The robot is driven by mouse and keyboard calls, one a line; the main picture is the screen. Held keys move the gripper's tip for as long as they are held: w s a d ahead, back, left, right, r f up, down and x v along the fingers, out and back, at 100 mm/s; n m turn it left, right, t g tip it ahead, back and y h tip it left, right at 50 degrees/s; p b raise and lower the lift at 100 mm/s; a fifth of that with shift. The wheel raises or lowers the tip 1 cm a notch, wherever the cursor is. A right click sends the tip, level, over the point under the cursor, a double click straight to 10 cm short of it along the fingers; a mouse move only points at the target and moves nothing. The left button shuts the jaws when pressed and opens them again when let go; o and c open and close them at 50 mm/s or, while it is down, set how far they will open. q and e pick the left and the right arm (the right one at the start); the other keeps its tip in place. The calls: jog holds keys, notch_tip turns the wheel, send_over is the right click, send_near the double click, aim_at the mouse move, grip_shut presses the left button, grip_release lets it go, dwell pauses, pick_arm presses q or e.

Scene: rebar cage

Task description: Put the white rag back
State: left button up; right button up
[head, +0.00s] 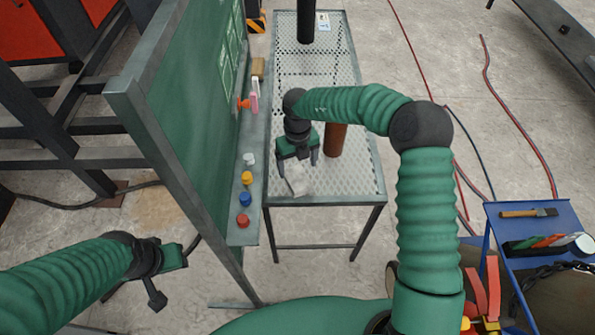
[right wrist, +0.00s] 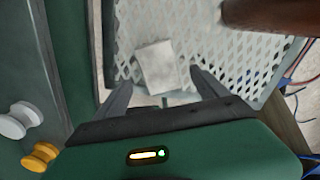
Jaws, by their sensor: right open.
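The white rag (head: 298,181) lies on the perforated metal table (head: 352,186), near its front left corner. In the right wrist view the rag (right wrist: 157,68) is a pale, roughly square piece just beyond the fingertips. My right gripper (head: 297,164) is open above the rag, fingers pointing down; the right wrist view shows its fingers (right wrist: 158,86) spread with nothing between them. My left gripper (head: 166,276) hangs at the lower left, away from the table, and its jaws are not clear.
A brown cylinder (head: 335,140) stands close right of my right gripper. A black post (head: 307,22) stands at the table's far end. A green board (head: 190,90) with a ledge (head: 243,233) of small coloured items borders the left. A blue tool tray (head: 505,222) is at right.

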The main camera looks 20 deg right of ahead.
jog(key=w+d+r+n+t+h+p, duration=0.1)
jog(key=w+d+r+n+t+h, duration=0.4)
jog(key=r+n, duration=0.45)
notch_tip(320, 180, up, 3)
jog(key=n+t+y, duration=0.2)
jog(key=n+y, duration=0.4)
jog(key=n, duration=1.3)
send_over(298, 177)
jog(key=s+a, duration=0.2)
jog(key=s, duration=0.5)
jog(key=s+d+f+n+g, duration=0.2)
jog(key=s+n, duration=0.1)
jog(key=s, duration=0.4)
jog(key=s+d+f+n+g+h, duration=0.1)
jog(key=s+d+f+n+g, duration=0.1)
jog(key=s, duration=0.6)
jog(key=shift+s+d+f+n, duration=0.2)
jog(key=shift+d+f+n, duration=0.05)
jog(key=shift+d+n, duration=0.4)
jog(key=shift+a, duration=0.15)
jog(key=shift+c, duration=0.3)
